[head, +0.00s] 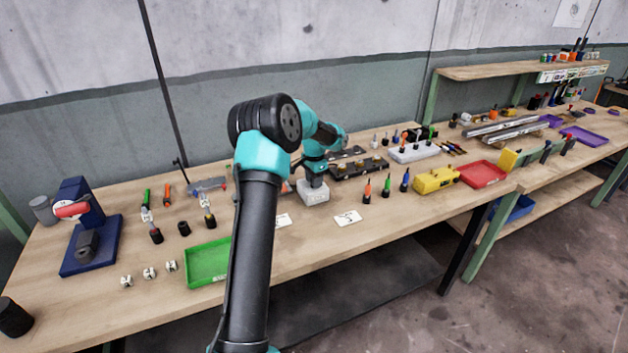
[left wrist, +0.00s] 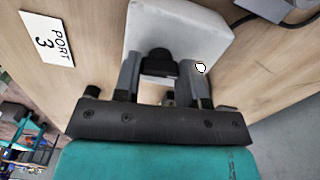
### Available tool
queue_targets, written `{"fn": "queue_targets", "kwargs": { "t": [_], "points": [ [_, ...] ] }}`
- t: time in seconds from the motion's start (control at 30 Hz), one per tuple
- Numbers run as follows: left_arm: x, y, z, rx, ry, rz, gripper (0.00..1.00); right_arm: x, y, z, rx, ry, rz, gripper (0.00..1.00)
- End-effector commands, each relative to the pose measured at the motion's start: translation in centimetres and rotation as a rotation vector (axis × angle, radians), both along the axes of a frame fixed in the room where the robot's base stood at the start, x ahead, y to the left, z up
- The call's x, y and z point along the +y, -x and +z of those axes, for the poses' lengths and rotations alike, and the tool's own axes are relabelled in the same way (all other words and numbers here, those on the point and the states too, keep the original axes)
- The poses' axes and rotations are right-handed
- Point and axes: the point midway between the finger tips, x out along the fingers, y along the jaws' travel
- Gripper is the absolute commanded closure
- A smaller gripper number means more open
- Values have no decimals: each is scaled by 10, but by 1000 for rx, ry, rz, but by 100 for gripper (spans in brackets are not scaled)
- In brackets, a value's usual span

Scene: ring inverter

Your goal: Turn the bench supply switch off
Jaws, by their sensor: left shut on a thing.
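The bench supply appears to be the light grey box (head: 314,194) on the workbench, below my left gripper (head: 314,178). In the left wrist view the pale box (left wrist: 210,30) fills the top centre, with a black switch (left wrist: 158,62) on its near part. The two fingers of my left gripper (left wrist: 162,78) stand on either side of the switch, shut on it. The switch's position, on or off, cannot be told. My right gripper is in neither view.
A white card reading PORT 3 (left wrist: 46,42) lies beside the box. A green tray (head: 207,263) is to the left, partly behind my arm. Upright screwdrivers (head: 386,185) and a yellow box (head: 436,180) stand to the right. A dark fixture (head: 358,168) is behind.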

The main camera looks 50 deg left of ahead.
Motion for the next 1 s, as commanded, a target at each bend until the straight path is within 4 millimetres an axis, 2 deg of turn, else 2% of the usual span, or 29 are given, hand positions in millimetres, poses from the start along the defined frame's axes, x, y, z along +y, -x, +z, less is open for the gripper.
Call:
{"fn": "queue_targets", "kwargs": {
  "t": [0.27, 1.0],
  "points": [
    [0, 0, 0, 0, 0, 205, 85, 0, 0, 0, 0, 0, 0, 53],
    [0, 0, 0, -1, 0, 905, 85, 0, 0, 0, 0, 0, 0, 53]
  ]
}}
